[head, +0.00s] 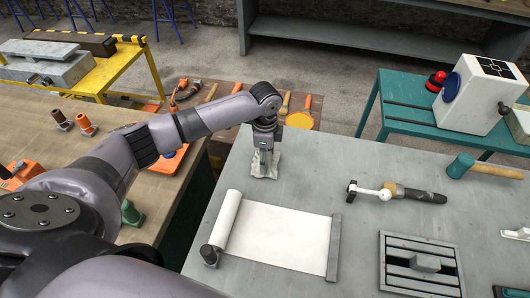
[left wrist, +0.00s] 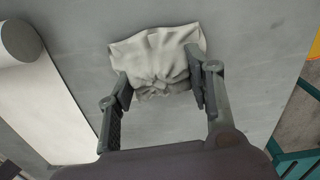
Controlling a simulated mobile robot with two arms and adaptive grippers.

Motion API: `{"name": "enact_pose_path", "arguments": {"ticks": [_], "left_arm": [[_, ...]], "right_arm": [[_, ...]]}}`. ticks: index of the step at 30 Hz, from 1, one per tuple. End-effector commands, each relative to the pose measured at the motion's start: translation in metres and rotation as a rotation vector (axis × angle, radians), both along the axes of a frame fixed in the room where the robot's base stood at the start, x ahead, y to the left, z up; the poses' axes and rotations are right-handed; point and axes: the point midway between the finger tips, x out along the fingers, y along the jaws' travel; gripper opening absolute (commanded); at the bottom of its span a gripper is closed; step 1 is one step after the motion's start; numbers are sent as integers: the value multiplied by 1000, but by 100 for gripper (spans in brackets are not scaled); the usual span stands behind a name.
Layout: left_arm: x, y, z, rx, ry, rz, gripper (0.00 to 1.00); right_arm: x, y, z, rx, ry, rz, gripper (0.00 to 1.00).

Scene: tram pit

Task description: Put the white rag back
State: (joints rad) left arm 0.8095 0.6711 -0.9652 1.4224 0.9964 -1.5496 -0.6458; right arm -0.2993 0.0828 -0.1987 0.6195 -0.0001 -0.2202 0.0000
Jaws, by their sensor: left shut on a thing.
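The white rag (head: 257,170) is a crumpled, off-white cloth at the far left part of the grey table (head: 310,150). My left gripper (head: 265,152) points down at it from above. In the left wrist view the rag (left wrist: 158,55) is bunched between the two fingers of my left gripper (left wrist: 160,88), which are shut on it. The rag is at or just above the table surface; I cannot tell which. My right gripper is not in view.
A white paper roll (head: 280,235) lies partly unrolled in front of the rag. A hammer-like tool (head: 400,192), a teal mallet (head: 480,167) and a slatted grey tray (head: 455,245) are to the right. The table between rag and tool is clear.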

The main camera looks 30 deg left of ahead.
Motion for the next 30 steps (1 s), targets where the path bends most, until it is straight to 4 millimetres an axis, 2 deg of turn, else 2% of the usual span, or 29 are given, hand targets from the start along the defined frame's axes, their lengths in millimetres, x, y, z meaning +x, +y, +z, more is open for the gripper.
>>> {"name": "enact_pose_path", "arguments": {"ticks": [12, 13, 22, 30], "left_arm": [[0, 0, -6, 1, 0, 0, 22], [0, 0, -7, 0, -1, 0, 48], [0, 0, -6, 1, -1, 0, 68], [0, 0, -6, 1, -1, 0, 68]], "right_arm": [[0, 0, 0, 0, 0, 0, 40], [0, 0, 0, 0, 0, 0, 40], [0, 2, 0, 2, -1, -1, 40], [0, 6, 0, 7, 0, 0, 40]]}}
